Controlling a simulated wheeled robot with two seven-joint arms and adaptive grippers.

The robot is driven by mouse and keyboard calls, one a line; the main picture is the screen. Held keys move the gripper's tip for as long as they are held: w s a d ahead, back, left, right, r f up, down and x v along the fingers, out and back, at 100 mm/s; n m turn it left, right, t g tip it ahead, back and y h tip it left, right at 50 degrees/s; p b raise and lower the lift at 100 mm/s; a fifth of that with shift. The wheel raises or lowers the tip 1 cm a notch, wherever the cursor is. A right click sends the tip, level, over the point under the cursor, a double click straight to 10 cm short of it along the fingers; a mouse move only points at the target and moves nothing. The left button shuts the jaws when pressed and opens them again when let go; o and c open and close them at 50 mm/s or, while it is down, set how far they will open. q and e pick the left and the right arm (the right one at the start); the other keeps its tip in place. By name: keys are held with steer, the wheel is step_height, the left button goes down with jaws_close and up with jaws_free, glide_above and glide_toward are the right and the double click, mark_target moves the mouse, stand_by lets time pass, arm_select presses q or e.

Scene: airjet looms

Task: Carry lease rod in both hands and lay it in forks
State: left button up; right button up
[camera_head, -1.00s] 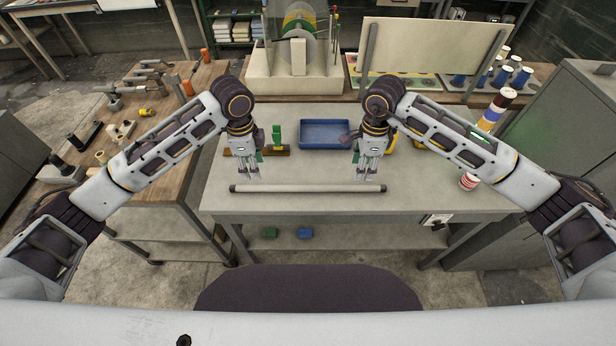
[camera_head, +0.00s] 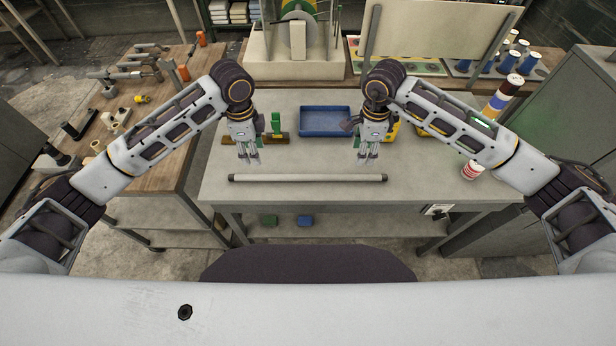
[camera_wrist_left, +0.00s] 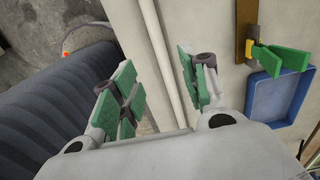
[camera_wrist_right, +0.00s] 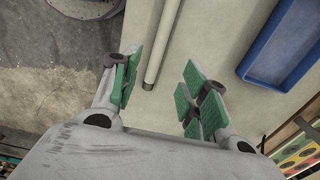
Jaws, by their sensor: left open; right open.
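The lease rod (camera_head: 308,178), a pale grey rod with dark ends, lies along the front of the grey table. My left gripper (camera_head: 249,162) is open and empty above the table, just behind the rod's left part. My right gripper (camera_head: 367,163) is open and empty just behind its right part. In the left wrist view the rod (camera_wrist_left: 162,50) runs between the open green-padded fingers (camera_wrist_left: 160,85), below them. In the right wrist view the rod's end (camera_wrist_right: 155,65) shows between the open fingers (camera_wrist_right: 160,88).
A wooden bench (camera_head: 130,135) stands left. The table around the rod is clear.

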mark_target(260, 176)
arm_select(q)
steer(key=shift+s+f, duration=0.1)
steer(key=shift+f, duration=6.2)
arm_select(e)
steer(key=shift+f, duration=6.3)
arm_select(q)
jaws_close()
arm_select(e)
jaws_close()
